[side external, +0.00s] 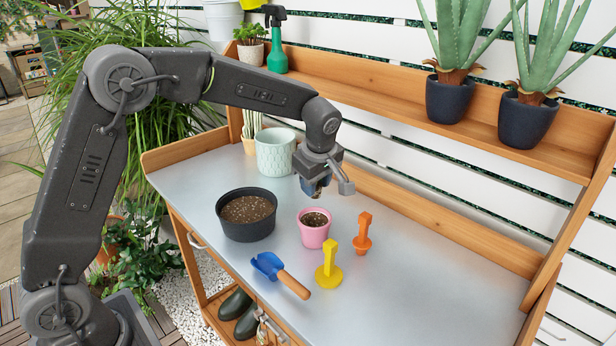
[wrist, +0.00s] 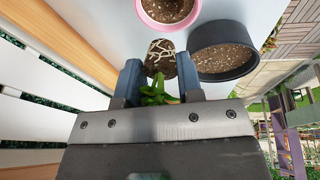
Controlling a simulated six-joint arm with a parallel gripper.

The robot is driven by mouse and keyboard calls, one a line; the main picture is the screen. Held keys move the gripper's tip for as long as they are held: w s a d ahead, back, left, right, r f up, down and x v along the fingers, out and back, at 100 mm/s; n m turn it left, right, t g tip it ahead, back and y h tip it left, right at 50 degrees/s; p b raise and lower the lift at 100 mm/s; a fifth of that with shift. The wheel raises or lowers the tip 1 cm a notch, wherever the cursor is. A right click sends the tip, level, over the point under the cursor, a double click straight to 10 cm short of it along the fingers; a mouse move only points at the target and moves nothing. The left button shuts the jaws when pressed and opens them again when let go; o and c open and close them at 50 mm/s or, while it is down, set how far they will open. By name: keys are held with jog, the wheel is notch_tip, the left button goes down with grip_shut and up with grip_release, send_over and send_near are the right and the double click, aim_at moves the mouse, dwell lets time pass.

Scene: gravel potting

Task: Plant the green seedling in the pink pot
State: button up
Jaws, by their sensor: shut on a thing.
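My gripper (side external: 318,188) is above the bench, behind and above the pink pot (side external: 314,236). In the wrist view, its two blue fingers (wrist: 158,82) are shut on the green seedling (wrist: 154,94). The seedling's brown root ball (wrist: 161,60), laced with white roots, sticks out past the fingertips towards the pink pot (wrist: 147,20). The root ball is apart from the soil, outside the pot as far as I can tell. The pot stands upright with dark soil inside. In the side view the seedling is mostly hidden by the gripper.
A black soil bowl (side external: 248,232) stands left of the pink pot. A blue trowel (side external: 267,265), a yellow tool (side external: 328,274) and an orange tool (side external: 362,240) are in front and right. A pale green pot (side external: 275,158) stands behind. The bench's right side (side external: 440,280) is clear.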

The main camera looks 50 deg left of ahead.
aim_at(316, 198)
jog(key=shift+f, duration=3.4)
jog(key=shift+f, duration=0.7)
jog(key=o, duration=1)
jog(key=shift+r, duration=0.3)
jog(key=shift+r, duration=0.35)
jog(key=shift+r, duration=0.45)
jog(key=shift+r, duration=0.7)
